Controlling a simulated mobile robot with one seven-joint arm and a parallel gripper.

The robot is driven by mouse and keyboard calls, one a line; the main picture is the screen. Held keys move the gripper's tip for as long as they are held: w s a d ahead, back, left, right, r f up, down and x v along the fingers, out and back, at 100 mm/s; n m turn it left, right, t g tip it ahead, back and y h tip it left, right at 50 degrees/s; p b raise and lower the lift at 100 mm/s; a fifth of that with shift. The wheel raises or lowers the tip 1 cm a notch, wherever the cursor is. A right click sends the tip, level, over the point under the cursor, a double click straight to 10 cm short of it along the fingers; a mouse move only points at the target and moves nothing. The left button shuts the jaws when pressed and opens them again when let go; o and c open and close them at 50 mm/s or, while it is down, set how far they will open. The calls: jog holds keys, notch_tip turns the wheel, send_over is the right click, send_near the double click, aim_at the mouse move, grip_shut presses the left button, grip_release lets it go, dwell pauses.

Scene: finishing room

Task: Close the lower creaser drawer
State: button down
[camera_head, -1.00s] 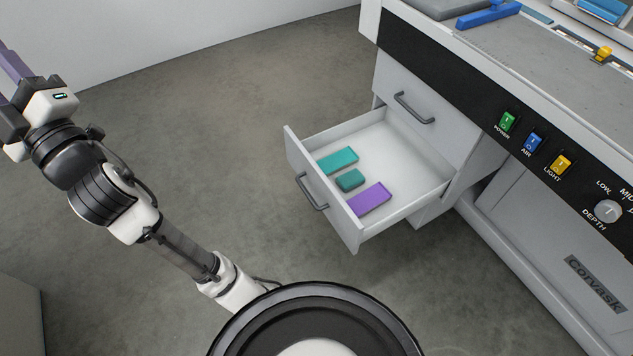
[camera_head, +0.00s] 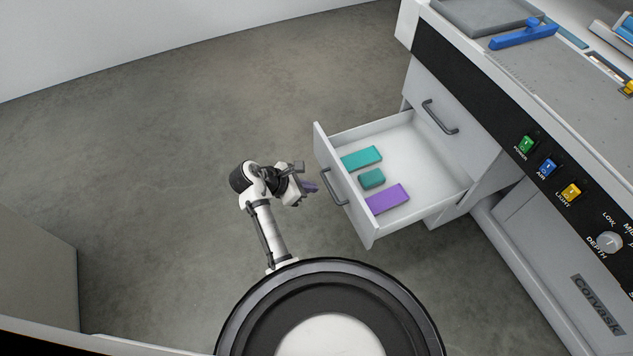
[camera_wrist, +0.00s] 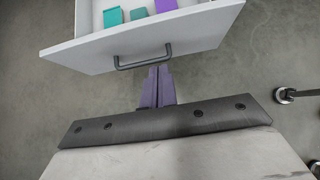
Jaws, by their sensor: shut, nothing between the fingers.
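The lower drawer (camera_head: 345,190) of the creaser is pulled out, with its grey bar handle (camera_head: 334,188) on the front face. A teal block (camera_head: 361,158), a small dark green block (camera_head: 372,178) and a purple block (camera_head: 387,199) lie inside it. My gripper (camera_head: 312,187) is shut and empty, just in front of the drawer face near the handle. In the wrist view the purple fingers (camera_wrist: 157,85) lie together and point at the drawer front (camera_wrist: 190,43), close below the handle (camera_wrist: 143,60). I cannot tell whether they touch it.
The upper drawer (camera_head: 436,105) is closed above the open one. The creaser (camera_head: 500,95) carries a switch panel and a blue bar (camera_head: 523,36) on top. A grey cabinet side (camera_head: 40,255) stands at the lower left.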

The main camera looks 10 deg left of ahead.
jog(key=shift+w+d+r+p+x, duration=0.15)
jog(key=shift+d+r+x, duration=0.15)
jog(key=shift+x, duration=1.55)
jog(key=shift+w+d+r+p+x, duration=0.2)
jog(key=shift+r+x, duration=0.15)
jog(key=shift+x, duration=1.45)
jog(key=shift+w+d+r+p+x, duration=0.15)
jog(key=shift+d+r+x, duration=0.15)
jog(key=shift+x, duration=1.55)
jog(key=shift+a, duration=0.1)
jog(key=w+d+b, duration=0.1)
jog(key=w+d, duration=0.7)
jog(key=d, duration=0.6)
jog(key=w+d+b, duration=0.2)
jog(key=w+d, duration=0.6)
jog(key=d, duration=0.6)
